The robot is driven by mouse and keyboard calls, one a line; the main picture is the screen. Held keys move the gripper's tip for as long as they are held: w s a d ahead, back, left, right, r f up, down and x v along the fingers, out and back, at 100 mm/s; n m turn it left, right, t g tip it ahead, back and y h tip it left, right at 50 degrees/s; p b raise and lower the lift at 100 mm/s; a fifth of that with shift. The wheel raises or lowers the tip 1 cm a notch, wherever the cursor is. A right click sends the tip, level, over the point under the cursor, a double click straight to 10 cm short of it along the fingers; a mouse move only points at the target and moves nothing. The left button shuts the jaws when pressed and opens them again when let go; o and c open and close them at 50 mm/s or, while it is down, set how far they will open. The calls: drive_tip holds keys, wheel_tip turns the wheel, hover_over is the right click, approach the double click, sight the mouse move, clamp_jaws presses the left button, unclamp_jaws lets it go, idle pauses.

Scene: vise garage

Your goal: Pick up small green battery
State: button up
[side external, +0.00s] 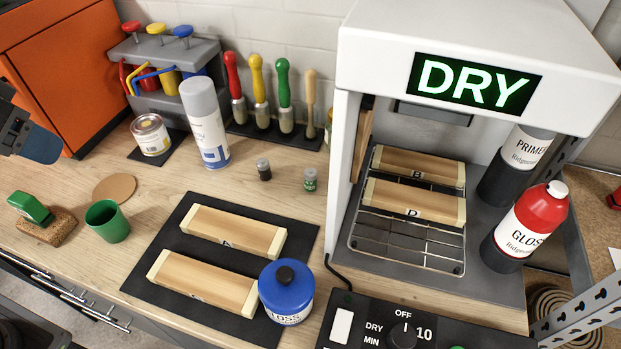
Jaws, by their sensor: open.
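A small green battery (310,180), a short upright cylinder with a dark upper part, stands on the wooden bench in front of the brush rack. A similar dark grey one (264,169) stands to its left, apart from it. Part of my arm, black with a blue-grey cap, enters at the left edge, far from the battery. My gripper's fingers are not in the picture.
A spray can (206,124) stands left of the batteries; upright brushes (285,97) stand behind. The drying cabinet (341,170) is close on the right. A black mat (200,255) with wooden blocks lies in front. Bench between is clear.

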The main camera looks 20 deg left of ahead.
drive_tip(key=w+d+r+g, duration=0.1)
drive_tip(key=w+d, duration=0.2)
drive_tip(key=w, duration=0.2)
drive_tip(key=w+d+r, duration=0.2)
drive_tip(key=w+d, duration=0.1)
drive_tip(key=w, duration=0.2)
drive_tip(key=g, duration=0.3)
hover_over(310, 172)
wheel_tip(310, 172, down, 14)
wheel_tip(310, 172, down, 8)
drive_tip(key=shift+w+a+f, duration=0.1)
drive_tip(key=shift+f, duration=0.15)
wheel_tip(310, 172, down, 5)
drive_tip(key=shift+w+f, duration=0.1)
drive_tip(key=c, duration=1)
